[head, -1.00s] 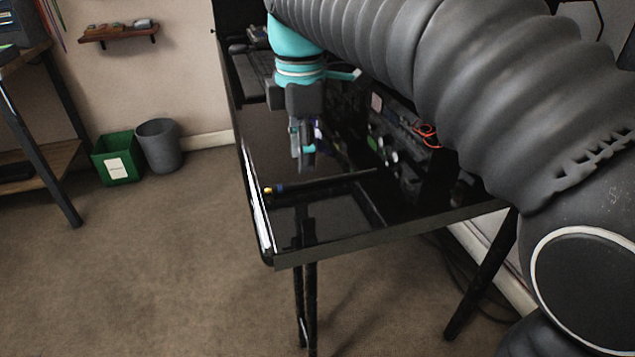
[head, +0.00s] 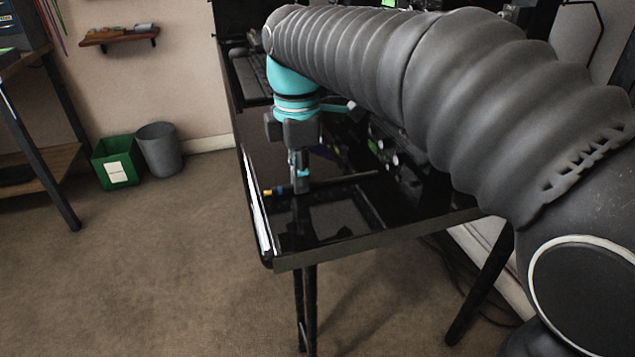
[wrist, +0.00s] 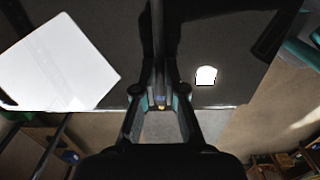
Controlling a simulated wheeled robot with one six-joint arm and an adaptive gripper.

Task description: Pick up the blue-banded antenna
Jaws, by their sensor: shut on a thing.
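The blue-banded antenna (head: 350,178) is a thin dark rod with a yellow tip and a blue band at its left end. It lies along the glossy black table (head: 330,236) near the front. My gripper (head: 301,186) points down at the table and is shut on the antenna just right of the blue band. In the wrist view the antenna (wrist: 159,75) runs between the two fingers, with its blue and yellow end toward the gripper body. I cannot tell any gap between antenna and table.
A dark keyboard (head: 252,78) lies at the back left of the table. Dark equipment with knobs stands behind the gripper, partly hidden by my arm. A green bin (head: 117,162) and a grey bin (head: 159,149) stand on the floor at left.

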